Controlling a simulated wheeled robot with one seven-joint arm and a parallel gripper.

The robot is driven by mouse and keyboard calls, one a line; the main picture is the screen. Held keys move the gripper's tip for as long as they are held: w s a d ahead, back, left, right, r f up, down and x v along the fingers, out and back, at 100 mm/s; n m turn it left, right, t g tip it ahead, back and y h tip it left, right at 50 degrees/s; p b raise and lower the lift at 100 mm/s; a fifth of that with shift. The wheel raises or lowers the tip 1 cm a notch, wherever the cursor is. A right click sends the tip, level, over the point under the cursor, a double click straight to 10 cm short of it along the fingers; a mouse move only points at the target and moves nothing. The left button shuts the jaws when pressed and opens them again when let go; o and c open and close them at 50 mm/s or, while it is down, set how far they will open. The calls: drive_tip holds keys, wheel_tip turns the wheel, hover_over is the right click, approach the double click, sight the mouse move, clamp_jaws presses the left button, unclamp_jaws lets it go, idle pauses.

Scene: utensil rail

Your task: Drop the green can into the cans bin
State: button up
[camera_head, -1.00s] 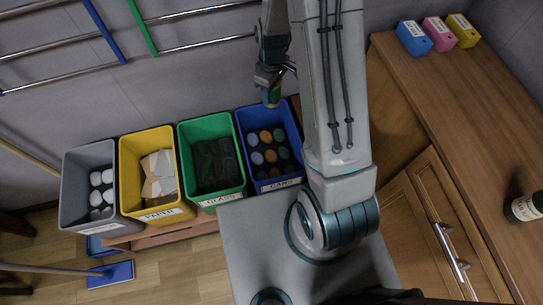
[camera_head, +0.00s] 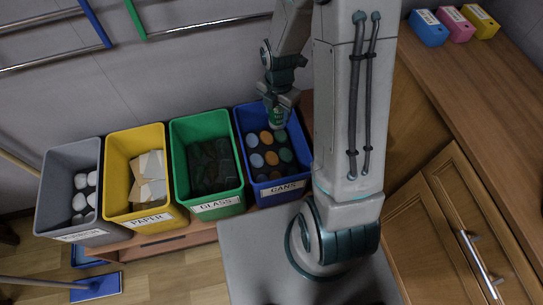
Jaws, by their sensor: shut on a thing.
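My gripper (camera_head: 278,98) is shut on the green can (camera_head: 278,115), whose lower part shows below the fingers. The can is held over the back part of the blue cans bin (camera_head: 278,189), which has a white CANS label on its front. Several can tops in blue, orange and green show inside the bin. I cannot tell exactly how high the held can is above them.
The green glass bin (camera_head: 218,203), yellow paper bin (camera_head: 150,218) and grey bin (camera_head: 72,236) stand in a row to the left. A wooden counter (camera_head: 480,110) with small blue, pink and yellow boxes is at the right. Rails hang on the wall behind.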

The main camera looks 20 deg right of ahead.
wheel_tip(320, 180, down, 6)
drive_tip(key=b, duration=0.4)
drive_tip(key=shift+r, duration=0.15)
drive_tip(key=o, duration=1)
wheel_tip(320, 180, up, 14)
drive_tip(key=p, duration=0.3)
